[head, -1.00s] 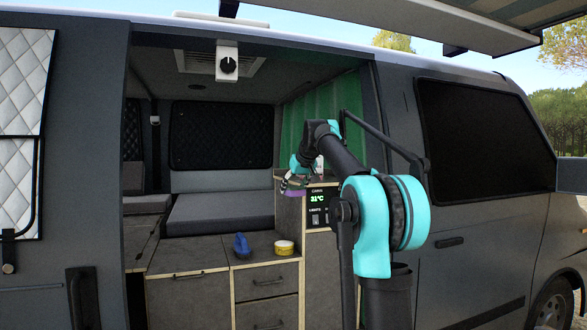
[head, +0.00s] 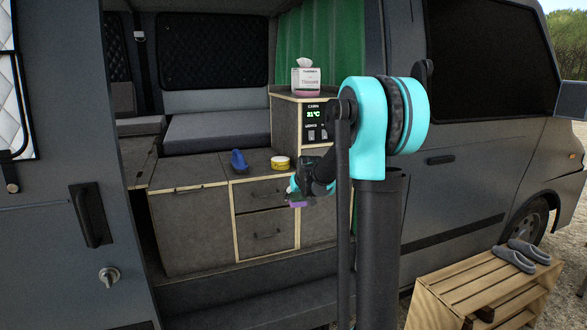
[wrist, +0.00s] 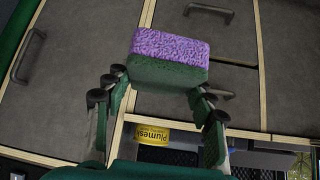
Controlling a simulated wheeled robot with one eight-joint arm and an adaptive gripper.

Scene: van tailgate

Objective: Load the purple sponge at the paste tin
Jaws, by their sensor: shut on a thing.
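The sponge (head: 298,204) is purple with a dark green scouring side. It shows large in the wrist view (wrist: 172,46), purple face away from me. My gripper (head: 297,188) is shut on the sponge and holds it in the air in front of the drawers, lower than the counter top. A yellow and white paste tin (head: 280,162) sits on the counter near its front edge, above and left of my gripper in the head view. Its yellow lettered side shows in the wrist view (wrist: 153,133), below the sponge and between the fingers.
A blue object (head: 239,162) stands on the counter left of the tin. A tissue box (head: 306,80) stands on the taller cabinet with the display panel (head: 316,116). Drawers with handles (head: 266,193) face me. A slatted wooden crate (head: 480,290) with grey shoes stands at right.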

